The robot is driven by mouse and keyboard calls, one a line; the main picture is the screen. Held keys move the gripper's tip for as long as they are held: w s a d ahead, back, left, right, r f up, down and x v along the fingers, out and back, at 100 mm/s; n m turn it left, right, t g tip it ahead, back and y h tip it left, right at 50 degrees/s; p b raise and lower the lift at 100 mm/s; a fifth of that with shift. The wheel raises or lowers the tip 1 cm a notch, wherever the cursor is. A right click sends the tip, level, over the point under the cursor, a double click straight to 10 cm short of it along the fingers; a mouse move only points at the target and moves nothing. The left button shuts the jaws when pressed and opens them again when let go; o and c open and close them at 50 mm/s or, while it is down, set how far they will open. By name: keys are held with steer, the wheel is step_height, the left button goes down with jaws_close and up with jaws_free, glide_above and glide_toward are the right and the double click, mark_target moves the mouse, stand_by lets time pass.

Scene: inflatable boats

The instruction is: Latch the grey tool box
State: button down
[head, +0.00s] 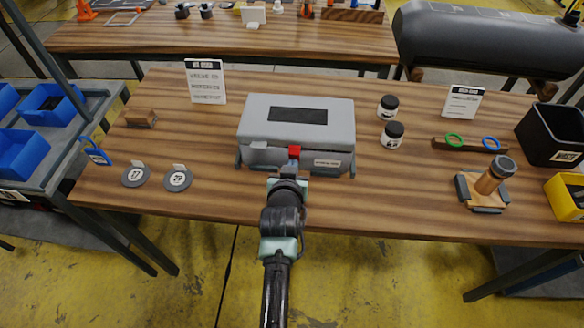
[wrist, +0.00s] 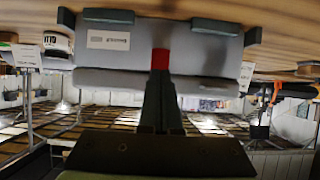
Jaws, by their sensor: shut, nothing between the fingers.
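The grey tool box (head: 325,113) stands on the wooden table with its lid down and a dark panel on top. A red latch piece (head: 294,152) is on the middle of its front face. My gripper (head: 292,166) is shut with nothing between the fingers, its tips at the red latch. In the wrist view, the box front (wrist: 205,57) shows upside down, and the fingertips (wrist: 161,74) meet or nearly meet the red latch (wrist: 161,56). The fingers partly hide the latch, and I cannot tell whether it is fastened.
Two dark jars (head: 392,135) stand right of the box. A sign (head: 206,82) stands behind left, and two grey discs (head: 178,179) lie front left. A wooden post on a base (head: 490,182) and a black bin (head: 553,134) are at right. The table front (head: 400,210) is clear.

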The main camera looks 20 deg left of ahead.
steer(key=f+p+v, duration=0.1)
steer(key=p+v, duration=0.6)
steer(key=v, duration=0.1)
steer(key=shift+s, duration=0.5)
steer(key=shift+d, duration=0.15)
stand_by(0.3)
steer(key=w+d+r+m+t, duration=0.1)
steer(key=w+d+r+t, duration=0.15)
steer(key=r, duration=1.05)
steer(key=w+d+r+t, duration=0.2)
steer(key=w+r+t, duration=0.1)
steer(key=r, duration=0.9)
steer(key=w+d+r+m+t, duration=0.1)
steer(key=w+d+r+t, duration=0.1)
steer(key=r, duration=1.1)
steer(key=s+d+r+t+h, duration=0.1)
steer(key=s+d+r+t, duration=0.1)
steer(key=s+r, duration=0.3)
steer(key=s+d+r+t+h, duration=0.1)
steer(key=s+d+r+t, duration=0.2)
steer(key=r, duration=1.1)
steer(key=s+d+r+m+t+h, duration=0.1)
steer(key=s+d+r+t, duration=0.2)
steer(key=s+r, duration=0.6)
steer(key=shift+d+r, duration=0.4)
steer(key=shift+d, duration=0.05)
